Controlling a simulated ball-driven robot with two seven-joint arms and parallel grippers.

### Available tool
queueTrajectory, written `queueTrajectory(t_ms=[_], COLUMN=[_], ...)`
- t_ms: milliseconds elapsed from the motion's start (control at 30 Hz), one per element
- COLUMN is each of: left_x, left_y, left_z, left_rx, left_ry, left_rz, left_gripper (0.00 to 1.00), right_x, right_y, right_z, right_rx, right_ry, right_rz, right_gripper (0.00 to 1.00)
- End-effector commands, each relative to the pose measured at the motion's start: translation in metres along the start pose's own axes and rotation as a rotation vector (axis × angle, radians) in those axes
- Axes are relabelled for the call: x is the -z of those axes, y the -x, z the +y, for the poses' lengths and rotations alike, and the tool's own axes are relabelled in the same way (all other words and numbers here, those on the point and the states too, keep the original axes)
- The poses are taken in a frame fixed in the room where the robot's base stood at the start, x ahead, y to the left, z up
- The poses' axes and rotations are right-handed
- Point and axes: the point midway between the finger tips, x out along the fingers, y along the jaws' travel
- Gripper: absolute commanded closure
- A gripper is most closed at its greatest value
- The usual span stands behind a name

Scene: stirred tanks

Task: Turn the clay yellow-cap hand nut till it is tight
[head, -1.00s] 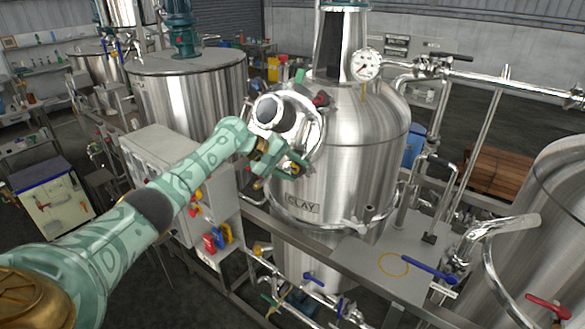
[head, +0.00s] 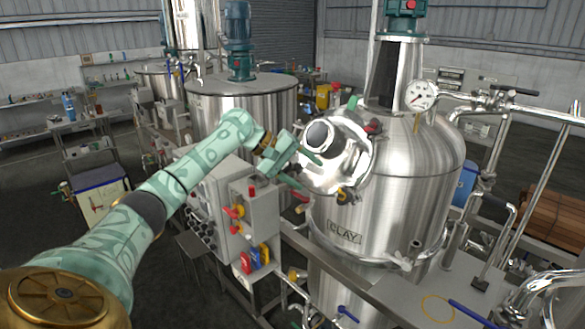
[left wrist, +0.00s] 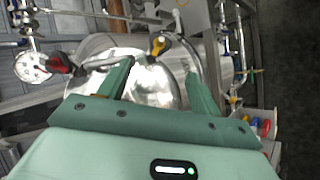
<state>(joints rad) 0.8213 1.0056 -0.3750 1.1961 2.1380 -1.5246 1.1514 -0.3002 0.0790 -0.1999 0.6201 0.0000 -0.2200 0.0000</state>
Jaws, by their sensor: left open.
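The steel tank labelled CLAY (head: 345,234) stands right of centre in the head view, with a round lid (head: 350,165) on its upper left side. The yellow-cap hand nut (head: 344,196) is at the lid's lower rim. In the left wrist view the yellow-cap hand nut (left wrist: 160,44) shows at the lid's edge, beyond my fingertips and between them in the picture. My left gripper (head: 312,174) is open and empty, in front of the lid's left side, apart from the nut. It also shows open in the left wrist view (left wrist: 160,68). My right gripper is out of view.
A red-cap nut (head: 373,126) and a green-cap nut (head: 352,103) sit on the lid's upper rim. A grey control box (head: 250,200) stands below my left gripper. A pressure gauge (head: 421,95) and steel pipes are at the tank's upper right.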

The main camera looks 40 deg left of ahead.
Motion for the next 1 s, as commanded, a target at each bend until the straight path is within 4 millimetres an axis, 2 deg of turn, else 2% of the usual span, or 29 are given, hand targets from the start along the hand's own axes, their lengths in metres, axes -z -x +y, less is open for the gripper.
queueTrajectory(t_ms=[100,300,933,1000], left_x=[0.0,0.0,0.0,0.012], left_y=[0.021,0.038,0.039,0.039], left_z=[-0.001,0.0,0.001,0.005], left_rx=[0.002,0.001,-0.006,-0.025], left_ry=[0.0,0.0,-0.033,-0.103], left_rz=[0.001,-0.001,0.002,0.063], left_gripper=[0.36,0.36,0.36,0.36], right_x=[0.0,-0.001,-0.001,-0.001], right_y=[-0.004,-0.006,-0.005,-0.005], right_z=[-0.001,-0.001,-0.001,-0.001], right_rx=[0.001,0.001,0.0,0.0], right_ry=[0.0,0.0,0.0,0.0], right_rz=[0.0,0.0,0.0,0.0], right_gripper=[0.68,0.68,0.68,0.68])
